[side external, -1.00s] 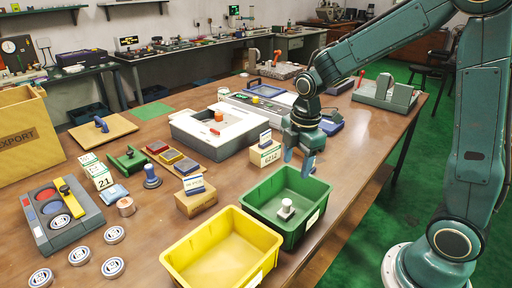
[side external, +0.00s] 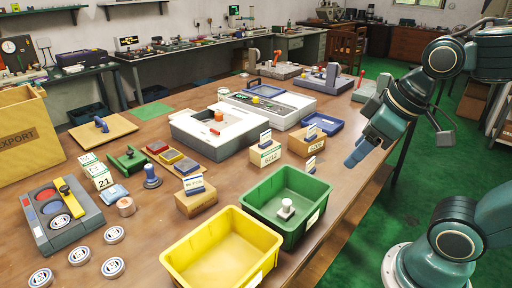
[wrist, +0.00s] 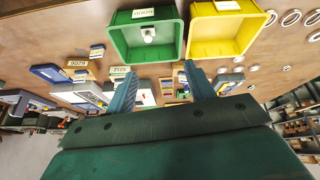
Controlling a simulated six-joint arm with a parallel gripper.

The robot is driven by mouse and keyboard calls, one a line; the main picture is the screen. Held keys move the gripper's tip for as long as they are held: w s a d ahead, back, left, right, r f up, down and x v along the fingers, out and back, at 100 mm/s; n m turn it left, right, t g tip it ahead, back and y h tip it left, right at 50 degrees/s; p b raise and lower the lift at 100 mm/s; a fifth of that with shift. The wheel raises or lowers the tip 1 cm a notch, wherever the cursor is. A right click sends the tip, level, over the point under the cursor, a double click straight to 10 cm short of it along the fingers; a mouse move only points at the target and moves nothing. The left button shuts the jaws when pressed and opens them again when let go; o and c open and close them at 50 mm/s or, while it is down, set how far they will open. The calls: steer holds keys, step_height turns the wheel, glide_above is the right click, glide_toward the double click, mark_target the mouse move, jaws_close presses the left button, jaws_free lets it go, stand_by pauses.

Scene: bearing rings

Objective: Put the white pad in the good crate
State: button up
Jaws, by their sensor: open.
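The white pad (side external: 286,208), a small white block with a raised top, sits on the floor of the green crate (side external: 262,220). In the wrist view the pad (wrist: 149,34) lies inside the green crate (wrist: 114,40), apart from its walls. My gripper (side external: 356,156) is open and empty, in the air to the right of and beyond the green crate, over the table's right edge. In the wrist view my gripper's two fingers (wrist: 158,74) are spread with nothing between them.
An empty yellow crate (side external: 228,216) stands beside the green one; it also shows in the wrist view (wrist: 192,38). Wooden label blocks (side external: 264,154) stand beyond the green crate. A white-and-grey box (side external: 190,135), stamps and several round bearing rings (side external: 79,256) occupy the table.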

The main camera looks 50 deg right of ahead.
steer(key=shift+s+a+r+m, duration=0.1)
steer(key=shift+s+m, duration=0.7)
steer(key=shift+s, duration=0.15)
stand_by(0.7)
